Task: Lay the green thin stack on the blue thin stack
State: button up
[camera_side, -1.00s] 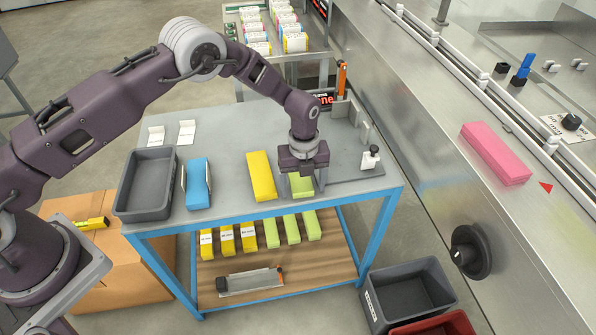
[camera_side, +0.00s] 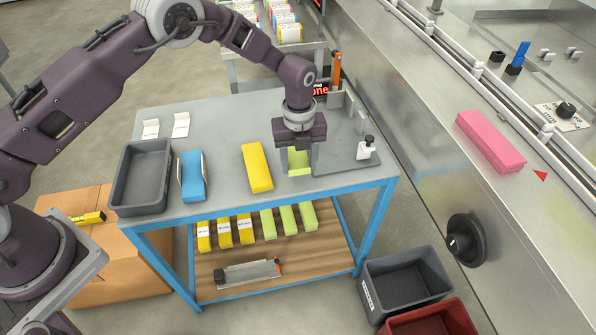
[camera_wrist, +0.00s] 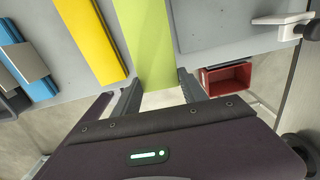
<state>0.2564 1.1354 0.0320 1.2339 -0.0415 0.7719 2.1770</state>
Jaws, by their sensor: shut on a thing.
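The green thin stack (camera_side: 299,162) is between the jaws of my gripper (camera_side: 299,168), which is shut on it at the right part of the blue-framed table. In the wrist view the green stack (camera_wrist: 146,45) runs up from between the two fingers (camera_wrist: 160,90). I cannot tell whether its underside touches the table. The blue thin stack (camera_side: 193,178) lies on the table farther left, between two upright pale plates. It shows at the left edge of the wrist view (camera_wrist: 38,88), partly covered by a plate.
A yellow stack (camera_side: 257,167) lies between the green and blue stacks. A grey bin (camera_side: 119,180) stands left of the blue stack. A grey plate with a white clamp (camera_side: 366,150) is to the right. Two white pieces (camera_side: 181,125) stand at the back left.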

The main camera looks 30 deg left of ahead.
notch_tip(320, 180, up, 4)
jog(key=shift+r, duration=0.25)
jog(key=shift+a+r, duration=0.1)
jog(key=shift+a, duration=0.35)
jog(key=s+a+r, duration=0.1)
jog(key=s+a, duration=0.5)
jog(key=a, duration=0.7)
jog(key=r, duration=0.2)
send_over(193, 192)
notch_tip(193, 192, down, 10)
jog(key=shift+s+r, duration=0.1)
jog(key=shift+r, duration=0.1)
jog(key=shift+f, duration=0.25)
jog(key=o, duration=1.3)
jog(key=shift+f, duration=0.15)
